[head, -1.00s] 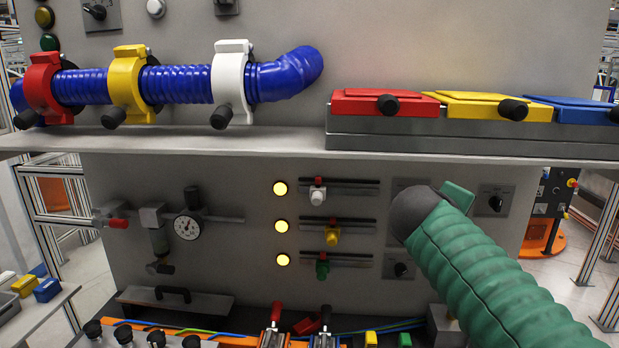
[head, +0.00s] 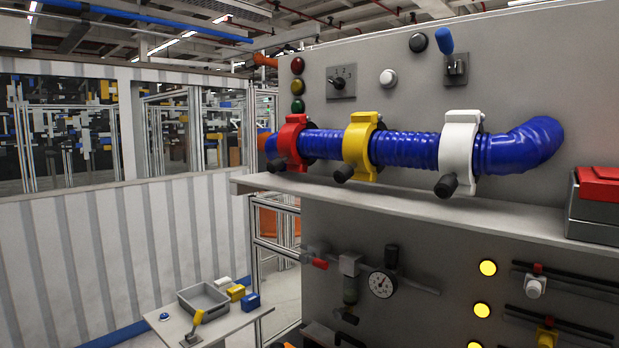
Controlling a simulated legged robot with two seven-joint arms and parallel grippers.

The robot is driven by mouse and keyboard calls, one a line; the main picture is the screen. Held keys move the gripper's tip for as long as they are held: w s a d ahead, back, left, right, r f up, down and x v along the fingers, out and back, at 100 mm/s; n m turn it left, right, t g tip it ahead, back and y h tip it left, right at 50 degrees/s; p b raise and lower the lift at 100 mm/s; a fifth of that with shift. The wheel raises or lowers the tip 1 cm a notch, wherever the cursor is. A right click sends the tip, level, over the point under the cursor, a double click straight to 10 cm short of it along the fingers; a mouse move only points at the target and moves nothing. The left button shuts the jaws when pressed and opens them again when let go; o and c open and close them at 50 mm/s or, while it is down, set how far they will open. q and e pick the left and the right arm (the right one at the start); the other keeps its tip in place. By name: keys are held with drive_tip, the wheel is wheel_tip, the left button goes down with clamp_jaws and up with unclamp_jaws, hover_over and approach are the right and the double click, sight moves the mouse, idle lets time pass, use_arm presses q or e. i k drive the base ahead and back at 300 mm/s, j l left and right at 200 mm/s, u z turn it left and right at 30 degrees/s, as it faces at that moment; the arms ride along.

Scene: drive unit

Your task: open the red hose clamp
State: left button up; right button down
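The red hose clamp (head: 290,143) sits around the left end of the blue corrugated hose (head: 405,148), above a grey shelf. It looks closed around the hose, with its dark handle (head: 275,165) pointing down and toward me. A yellow clamp (head: 359,147) and a white clamp (head: 458,152) sit around the same hose to its right, each with a dark handle low at the front. Neither of my grippers is in the head view.
The shelf (head: 400,203) juts out below the hose. A gauge (head: 381,284) and lit yellow lamps (head: 487,268) are on the panel below. A red-lidded box (head: 598,190) stands at the right. A small table (head: 226,322) with a grey tray (head: 203,299) stands at lower left.

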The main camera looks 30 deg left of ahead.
sight(286, 141)
drive_tip(key=u, duration=1.05)
